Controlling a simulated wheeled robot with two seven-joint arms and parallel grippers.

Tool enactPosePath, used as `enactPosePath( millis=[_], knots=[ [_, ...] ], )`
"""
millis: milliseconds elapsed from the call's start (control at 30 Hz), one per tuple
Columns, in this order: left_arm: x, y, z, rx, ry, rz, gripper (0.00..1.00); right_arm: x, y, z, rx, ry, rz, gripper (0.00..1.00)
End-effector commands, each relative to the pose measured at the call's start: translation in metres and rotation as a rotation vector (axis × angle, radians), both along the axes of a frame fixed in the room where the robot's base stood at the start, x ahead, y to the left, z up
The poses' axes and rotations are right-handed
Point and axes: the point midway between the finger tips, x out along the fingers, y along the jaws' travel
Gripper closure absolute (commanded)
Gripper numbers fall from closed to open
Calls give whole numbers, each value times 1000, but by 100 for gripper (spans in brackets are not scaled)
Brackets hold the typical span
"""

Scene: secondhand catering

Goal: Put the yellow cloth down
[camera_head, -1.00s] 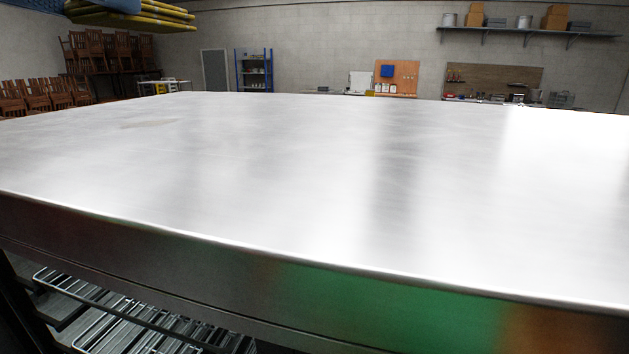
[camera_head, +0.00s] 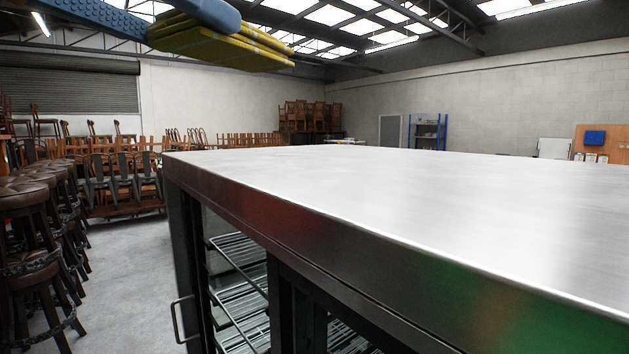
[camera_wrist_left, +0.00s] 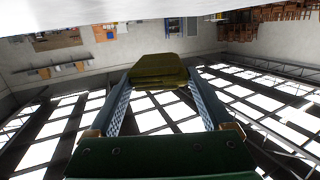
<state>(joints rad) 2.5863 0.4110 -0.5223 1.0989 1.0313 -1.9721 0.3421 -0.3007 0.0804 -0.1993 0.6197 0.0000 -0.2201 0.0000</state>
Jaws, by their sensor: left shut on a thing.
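The yellow cloth (camera_head: 215,48), folded in layers, is held up at the top of the head view. My left gripper (camera_head: 190,28), with blue fingers, is shut on it. In the left wrist view the cloth (camera_wrist_left: 159,70) sits between the two fingertips of the gripper (camera_wrist_left: 160,77). The cloth is in the air, touching nothing else that I can see. A steel-topped counter (camera_head: 400,190) stands below and to the right of it in the head view. My right gripper is not in view.
The counter top is bare where it shows. Below it are a wire rack (camera_head: 240,290) and a door handle (camera_head: 180,318). Brown stools (camera_head: 35,240) stand at the left, with stacked chairs (camera_head: 120,175) behind. A strip of bare floor (camera_head: 125,270) lies between stools and counter.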

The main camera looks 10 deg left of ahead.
Motion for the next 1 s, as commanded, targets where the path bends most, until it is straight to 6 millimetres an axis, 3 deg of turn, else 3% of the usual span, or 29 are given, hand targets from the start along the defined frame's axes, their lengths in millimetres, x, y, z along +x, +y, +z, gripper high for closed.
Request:
enactPosePath(
  millis=[267, 433, 667, 833, 1000],
  knots=[
    [60, -36, -31, 4, 3, -2, 79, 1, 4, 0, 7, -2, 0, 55],
    [84, -50, -66, 3, 1, -2, 79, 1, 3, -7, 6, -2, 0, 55],
    [102, -61, -91, 1, 2, -2, 79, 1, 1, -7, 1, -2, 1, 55],
    [102, -61, -117, 1, 2, -1, 79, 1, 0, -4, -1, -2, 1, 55],
    [101, -62, -120, 0, 0, -3, 79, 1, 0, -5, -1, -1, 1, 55]
  ],
)
